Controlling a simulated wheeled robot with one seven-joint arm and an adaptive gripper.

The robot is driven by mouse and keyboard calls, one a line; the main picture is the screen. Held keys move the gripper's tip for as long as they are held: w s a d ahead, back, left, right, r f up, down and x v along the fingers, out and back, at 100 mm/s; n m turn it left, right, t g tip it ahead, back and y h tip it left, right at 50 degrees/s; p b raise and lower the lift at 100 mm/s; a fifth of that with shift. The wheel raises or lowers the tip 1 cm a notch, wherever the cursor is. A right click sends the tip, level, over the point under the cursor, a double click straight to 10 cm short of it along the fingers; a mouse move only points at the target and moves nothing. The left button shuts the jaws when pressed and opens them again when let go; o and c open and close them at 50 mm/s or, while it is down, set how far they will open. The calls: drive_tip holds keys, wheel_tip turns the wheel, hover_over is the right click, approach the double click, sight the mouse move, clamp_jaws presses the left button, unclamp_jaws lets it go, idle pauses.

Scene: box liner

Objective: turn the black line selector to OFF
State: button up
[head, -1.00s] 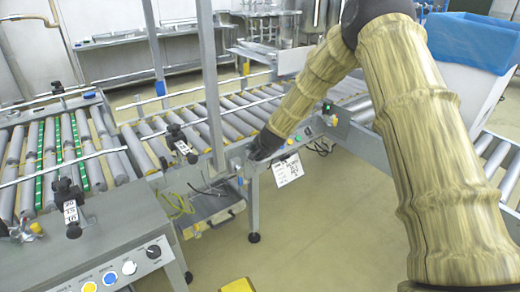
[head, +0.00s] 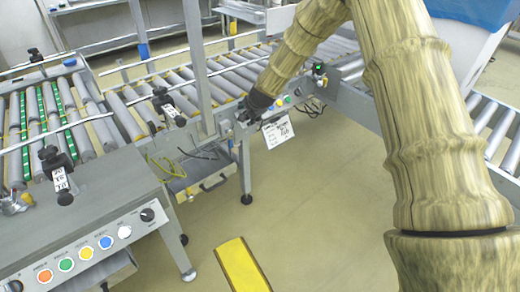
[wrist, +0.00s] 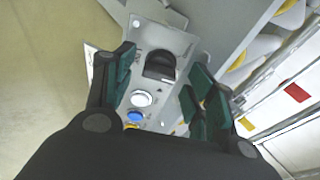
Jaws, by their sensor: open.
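The black selector (wrist: 160,66) is a dark round knob on a grey control panel (wrist: 185,45) in the wrist view. My gripper (wrist: 163,70) is open, with one green-padded finger on each side of the knob and visible gaps between. I cannot tell how deep the fingers reach, and the knob's pointer and any OFF mark are not readable. In the head view my gripper (head: 248,112) is at the left end of the far panel (head: 283,103), and hides the selector there.
A white button (wrist: 141,98) and a blue button (wrist: 135,117) sit beside the selector. A paper tag (head: 277,130) hangs below the panel. A nearer panel has its own black knob (head: 148,214) and several coloured buttons. Roller conveyors (head: 190,90) lie behind.

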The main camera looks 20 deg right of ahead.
drive_tip(key=shift+f+n+b, duration=0.25)
drive_tip(key=shift+n+b, duration=0.15)
drive_tip(key=shift+b, duration=0.35)
drive_tip(key=n+t+b, duration=0.1)
drive_tip(key=n+b, duration=0.3)
drive_tip(key=b, duration=0.4)
drive_tip(key=shift+s+d+f, duration=0.1)
drive_tip(key=n+b, duration=0.2)
drive_tip(key=b, duration=0.2)
drive_tip(key=shift+y, duration=0.4)
drive_tip(key=n+b, duration=0.2)
drive_tip(key=b, duration=0.1)
drive_tip(key=shift+t+b, duration=0.3)
drive_tip(key=shift+b, duration=0.1)
drive_tip(key=p+v, duration=0.5)
drive_tip(key=v, duration=0.6)
drive_tip(key=s+a+f+n+g+p, duration=0.1)
drive_tip(key=s+a+f+g+p, duration=0.1)
drive_tip(key=s+f+p, duration=0.6)
drive_tip(key=s+a+f+n+g+p, duration=0.1)
drive_tip(key=s+a+f+g+p, duration=0.1)
drive_tip(key=s+f+p, duration=0.6)
drive_tip(key=shift+s+n+g+p, duration=0.4)
drive_tip(key=shift+s+p, duration=0.5)
drive_tip(key=shift+s, duration=1.5)
